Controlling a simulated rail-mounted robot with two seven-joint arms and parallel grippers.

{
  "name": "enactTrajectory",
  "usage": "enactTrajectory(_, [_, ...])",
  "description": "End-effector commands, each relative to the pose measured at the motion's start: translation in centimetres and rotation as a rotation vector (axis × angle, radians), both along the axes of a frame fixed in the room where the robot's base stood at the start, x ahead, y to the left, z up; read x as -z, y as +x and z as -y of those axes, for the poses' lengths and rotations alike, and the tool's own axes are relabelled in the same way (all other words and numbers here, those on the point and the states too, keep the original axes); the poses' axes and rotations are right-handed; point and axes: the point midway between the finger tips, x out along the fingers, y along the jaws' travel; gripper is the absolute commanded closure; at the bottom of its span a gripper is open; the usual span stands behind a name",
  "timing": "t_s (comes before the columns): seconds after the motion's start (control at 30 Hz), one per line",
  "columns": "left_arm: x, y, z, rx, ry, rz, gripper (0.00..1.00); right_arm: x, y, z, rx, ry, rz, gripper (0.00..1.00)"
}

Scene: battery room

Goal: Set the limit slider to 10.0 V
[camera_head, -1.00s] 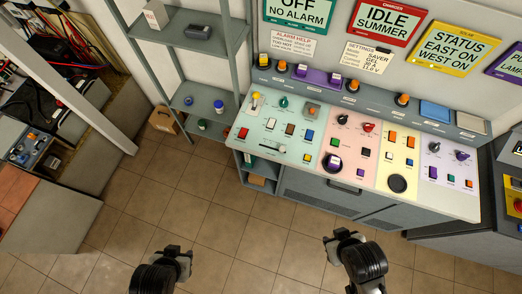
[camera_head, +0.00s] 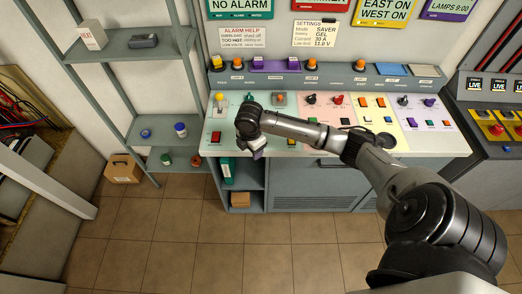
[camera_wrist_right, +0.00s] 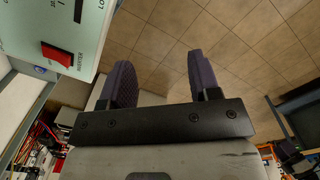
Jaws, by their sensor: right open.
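The limit slider is hidden behind my right arm in the head view. In the right wrist view a short black slot (camera_wrist_right: 78,11) with tick marks shows at the top left, cut by the frame edge; it looks like one end of the slider's track, and its knob and setting are not visible. The pale green panel (camera_head: 208,148) carries it. My right gripper (camera_head: 257,154) hangs at the panel's front edge. In the right wrist view its two dark fingers (camera_wrist_right: 160,66) are apart, with only floor tiles visible between them.
A red rocker switch (camera_wrist_right: 56,55) is beside the slot; it also shows in the head view (camera_head: 216,137). A settings card (camera_head: 315,34) on the wall reads low 11.0 V. Shelves (camera_head: 150,110) stand at left. The floor (camera_head: 190,230) before the console is clear.

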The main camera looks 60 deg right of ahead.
Motion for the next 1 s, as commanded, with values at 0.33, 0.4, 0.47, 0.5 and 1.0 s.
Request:
enactTrajectory(0.33, [5.6, 0.1, 0.1, -0.001, -0.002, 0.004, 0.25, -4.2, 2.8, 10.9, -0.06, 0.025, -0.01, 0.43])
enactTrajectory(0.4, [5.8, 0.1, 0.0, 0.001, 0.0, 0.004, 0.25, -4.3, 2.8, 11.5, -0.063, 0.031, -0.01, 0.43])
enactTrajectory(0.47, [5.9, 0.1, 0.0, 0.002, 0.001, 0.004, 0.25, -4.1, 2.8, 11.8, -0.066, 0.034, -0.01, 0.43])
enactTrajectory(0.5, [6.0, 0.1, -0.1, 0.002, 0.002, 0.004, 0.25, -3.8, 2.8, 11.9, -0.067, 0.035, -0.01, 0.43])
enactTrajectory(1.0, [6.8, 0.0, -0.3, 0.007, 0.01, 0.003, 0.25, 4.9, 2.8, 11.8, -0.065, 0.035, -0.009, 0.43])
